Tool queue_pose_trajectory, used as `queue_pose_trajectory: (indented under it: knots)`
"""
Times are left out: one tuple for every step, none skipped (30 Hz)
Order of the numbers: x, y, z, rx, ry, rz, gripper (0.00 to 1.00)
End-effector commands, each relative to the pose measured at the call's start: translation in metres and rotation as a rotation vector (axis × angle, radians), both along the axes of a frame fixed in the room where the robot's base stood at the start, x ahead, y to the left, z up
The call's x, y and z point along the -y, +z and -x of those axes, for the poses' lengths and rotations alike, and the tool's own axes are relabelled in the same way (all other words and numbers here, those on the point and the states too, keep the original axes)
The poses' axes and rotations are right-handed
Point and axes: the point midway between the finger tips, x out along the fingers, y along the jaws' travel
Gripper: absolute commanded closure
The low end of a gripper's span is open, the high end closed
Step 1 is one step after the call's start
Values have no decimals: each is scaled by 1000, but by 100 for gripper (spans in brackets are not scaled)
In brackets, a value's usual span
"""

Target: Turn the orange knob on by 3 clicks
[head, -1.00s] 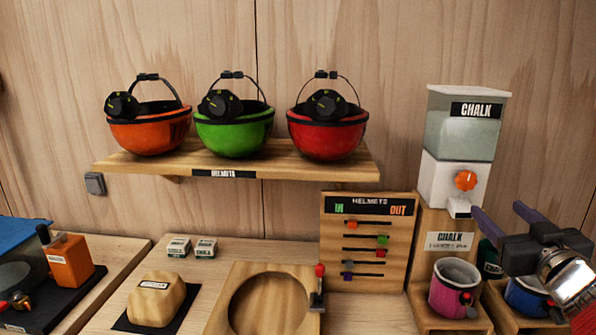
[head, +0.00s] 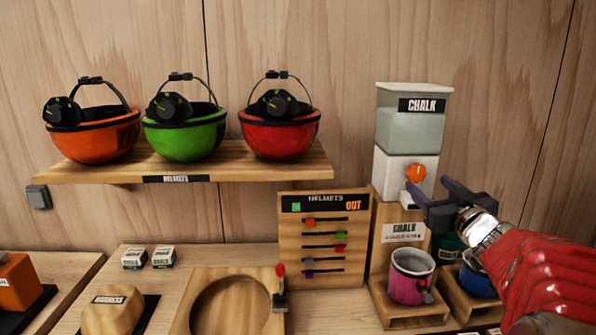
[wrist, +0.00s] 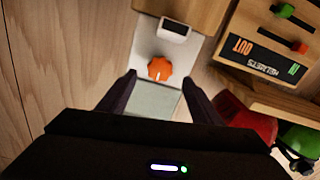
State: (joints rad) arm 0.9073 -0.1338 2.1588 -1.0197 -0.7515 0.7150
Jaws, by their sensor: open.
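The orange knob (head: 416,173) is on the front of the white chalk dispenser (head: 390,172). The dispenser has a clear upper tank labelled CHALK (head: 412,125). My gripper (head: 428,190) is open and empty, with its fingertips just below and to the right of the knob in the head view. In the wrist view the orange knob (wrist: 159,68) appears between and beyond the tips of my open gripper (wrist: 160,82). Contact with the knob does not show. The position of the knob's pointer is too small to read.
A pink chalk bag (head: 408,277) stands below the dispenser, with a blue bag (head: 474,277) beside it. The HELMETS slider board (head: 290,255) is to the left. A shelf (head: 230,165) holds orange, green and red helmets. The wall right of the dispenser is bare.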

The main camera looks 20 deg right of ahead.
Motion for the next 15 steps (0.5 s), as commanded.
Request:
queue_pose_trajectory:
  knots:
    - [1, -1, -8, -2, 3, -2, 41]
    - [3, -1, -12, -1, 3, 0, 41]
    - [4, -1, -16, -1, 3, -1, 41]
    - [5, -1, -20, -1, 3, -2, 41]
    - [6, -1, -24, -1, 3, -2, 41]
    - [7, -1, -29, -1, 3, 0, 41]
    - [8, -1, -33, -2, 3, -1, 41]
    - [10, -1, -36, -2, 3, -1, 41]
    - [11, -1, -41, -1, 2, 0, 41]
    - [12, 0, -44, 0, 2, -1, 41]
    - [12, -1, -46, -1, 3, -1, 41]
    - [13, -1, -50, -1, 3, -1, 41]
    - [14, -1, -52, 0, 3, -1, 41]
    - [14, 0, -53, 0, 3, 0, 41]
    - [15, 0, -55, 0, 2, 0, 41]
